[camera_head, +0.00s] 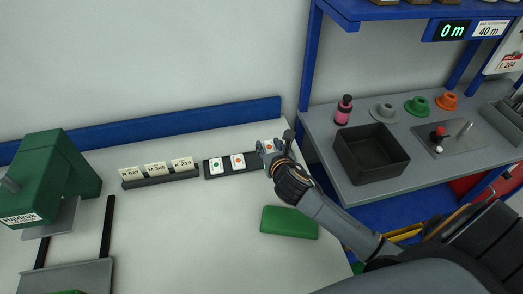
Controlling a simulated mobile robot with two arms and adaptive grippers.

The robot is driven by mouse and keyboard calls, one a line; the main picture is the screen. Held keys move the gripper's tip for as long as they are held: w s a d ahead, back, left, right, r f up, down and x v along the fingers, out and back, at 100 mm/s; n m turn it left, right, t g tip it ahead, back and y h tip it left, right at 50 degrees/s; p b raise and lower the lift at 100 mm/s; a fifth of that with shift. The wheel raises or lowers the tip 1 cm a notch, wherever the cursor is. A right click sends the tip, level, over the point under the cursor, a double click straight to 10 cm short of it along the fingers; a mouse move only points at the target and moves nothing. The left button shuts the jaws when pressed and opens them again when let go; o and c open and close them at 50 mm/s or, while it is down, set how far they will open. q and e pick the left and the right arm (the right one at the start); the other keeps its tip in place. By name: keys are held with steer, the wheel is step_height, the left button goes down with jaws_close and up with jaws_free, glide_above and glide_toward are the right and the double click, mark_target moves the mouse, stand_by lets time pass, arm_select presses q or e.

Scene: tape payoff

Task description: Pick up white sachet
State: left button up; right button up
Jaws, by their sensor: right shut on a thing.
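Two white sachets show on a dark strip holder (231,173) on the white table: one with a green dot (216,164) and one with an orange-red dot (238,161). My right gripper (270,148) is at the right end of the holder, shut on another white sachet (267,146) with a reddish mark. The fingers hide part of this sachet. I cannot tell whether it is clear of the holder. My left gripper is not in view.
A rack with labelled cards (158,173) stands left of the holder. A green machine (55,175) is at the far left, a green block (289,222) near my right forearm. A grey bench (365,188) at the right bears a black bin (371,154) and a pink bottle (343,110).

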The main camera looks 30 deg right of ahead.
steer(key=s+d+r, duration=0.1)
steer(key=s+r, duration=0.1)
steer(key=s, duration=0.3)
steer(key=s+d+r+b, duration=0.1)
steer(key=s+d+r, duration=0.1)
steer(key=s+r, duration=0.1)
steer(key=shift+s+d+r, duration=0.25)
steer(key=shift+s+r, duration=0.1)
steer(key=shift+s, duration=0.55)
